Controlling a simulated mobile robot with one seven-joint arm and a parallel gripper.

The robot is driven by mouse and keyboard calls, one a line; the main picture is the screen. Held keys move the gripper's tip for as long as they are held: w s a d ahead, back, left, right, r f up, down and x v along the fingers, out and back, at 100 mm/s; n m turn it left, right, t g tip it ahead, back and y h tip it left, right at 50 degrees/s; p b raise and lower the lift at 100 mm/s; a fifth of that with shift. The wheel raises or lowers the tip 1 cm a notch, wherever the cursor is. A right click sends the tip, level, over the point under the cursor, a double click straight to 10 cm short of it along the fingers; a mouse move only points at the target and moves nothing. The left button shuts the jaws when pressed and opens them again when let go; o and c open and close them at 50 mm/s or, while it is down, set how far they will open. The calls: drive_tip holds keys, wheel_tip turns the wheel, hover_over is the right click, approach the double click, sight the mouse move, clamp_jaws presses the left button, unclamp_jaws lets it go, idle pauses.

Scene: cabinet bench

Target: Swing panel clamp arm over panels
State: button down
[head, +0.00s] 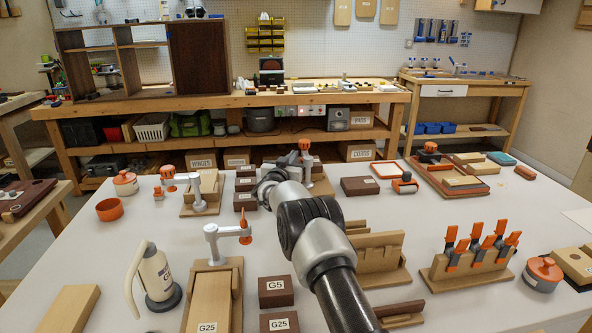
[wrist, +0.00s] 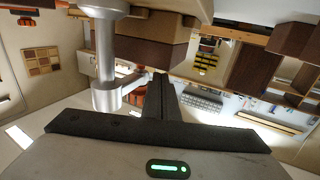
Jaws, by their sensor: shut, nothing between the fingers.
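Several grey panel clamps with orange knobs stand on the white table. One clamp (head: 305,158) stands behind my arm at the middle, its lower part partly hidden by the arm. Another clamp (head: 198,190) stands to the left on a wooden base, and a third (head: 222,238) stands nearer, over a pale board marked G25 (head: 208,290). In the wrist view, which looks turned over, a grey clamp post and arm (wrist: 105,60) is close, left of my gripper (wrist: 159,82). A pale and dark brown panel stack (wrist: 150,40) is beyond. My fingers are shut and empty; contact with the clamp cannot be told.
Dark brown blocks (head: 245,186) stand left of my arm. A wooden rack (head: 378,258) and a holder with orange clamps (head: 470,262) are at the right. A white jug (head: 156,274) stands at the front left. Bare table shows at the left and between the fixtures.

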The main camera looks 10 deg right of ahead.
drive_tip(key=shift+w+d, duration=0.1)
idle(0.7)
drive_tip(key=shift+p+v, duration=0.85)
drive_tip(key=shift+v, duration=2.95)
